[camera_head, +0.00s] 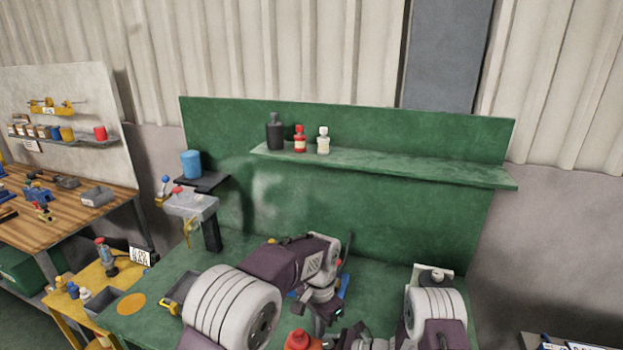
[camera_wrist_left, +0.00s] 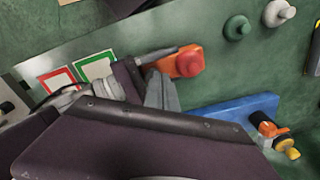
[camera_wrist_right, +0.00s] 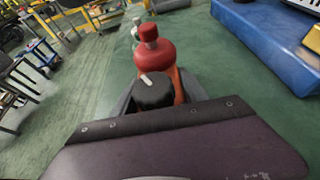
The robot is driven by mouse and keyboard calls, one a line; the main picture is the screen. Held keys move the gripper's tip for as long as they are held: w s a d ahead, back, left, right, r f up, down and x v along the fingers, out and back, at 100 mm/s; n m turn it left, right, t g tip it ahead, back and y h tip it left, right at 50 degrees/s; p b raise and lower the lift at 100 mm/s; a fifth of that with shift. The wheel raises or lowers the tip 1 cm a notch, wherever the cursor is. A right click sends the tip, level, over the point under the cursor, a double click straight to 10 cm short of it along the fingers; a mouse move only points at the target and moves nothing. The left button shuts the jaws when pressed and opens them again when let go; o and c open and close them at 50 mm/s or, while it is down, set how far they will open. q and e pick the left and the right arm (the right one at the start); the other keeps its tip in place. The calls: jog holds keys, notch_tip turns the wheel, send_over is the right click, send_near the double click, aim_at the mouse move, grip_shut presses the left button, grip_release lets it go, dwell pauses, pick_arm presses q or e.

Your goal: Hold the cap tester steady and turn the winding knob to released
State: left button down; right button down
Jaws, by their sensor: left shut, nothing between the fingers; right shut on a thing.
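The cap tester (camera_wrist_left: 188,64) has an orange body with a red domed top in the left wrist view. In the right wrist view, a red top (camera_wrist_right: 153,57) stands above an orange part, with a black knob (camera_wrist_right: 153,93) bearing a white mark in front. I take this knob for the winding knob. My right gripper (camera_wrist_right: 155,105) is shut on it; its fingers flank it. My left gripper (camera_wrist_left: 153,88) is shut and empty beside the orange body; contact is unclear. In the head view, the left gripper (camera_head: 326,314) is over the bench near a red-orange top (camera_head: 301,341); the right gripper is hard to make out.
A blue block (camera_wrist_left: 232,109) and an orange-and-black item (camera_wrist_left: 268,133) lie near the left gripper. Red-framed (camera_wrist_left: 58,79) and green-framed (camera_wrist_left: 98,66) cards lie on the bench. A bench shelf (camera_head: 400,167) holds three bottles. A grey clamp stand (camera_head: 191,205) is at left.

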aim_at(325, 349)
pick_arm(q)
jog(key=shift+w+a+f, duration=0.1)
jog(key=shift+f, duration=1.65)
jog(key=shift+w+a+f, duration=0.1)
jog(key=shift+f, duration=1.6)
jog(key=shift+d, duration=0.2)
jog(key=shift+s+d, duration=0.15)
jog(key=shift+s, duration=0.1)
jog(key=shift+s+d, duration=0.35)
jog(key=shift+s, duration=0.05)
jog(key=shift+s+d, duration=0.1)
jog(key=shift+d, duration=0.1)
jog(key=shift+d+r, duration=0.1)
jog(key=shift+d, duration=0.05)
pick_arm(e)
jog(key=shift+a, duration=0.1)
pick_arm(q)
jog(key=shift+s, duration=0.15)
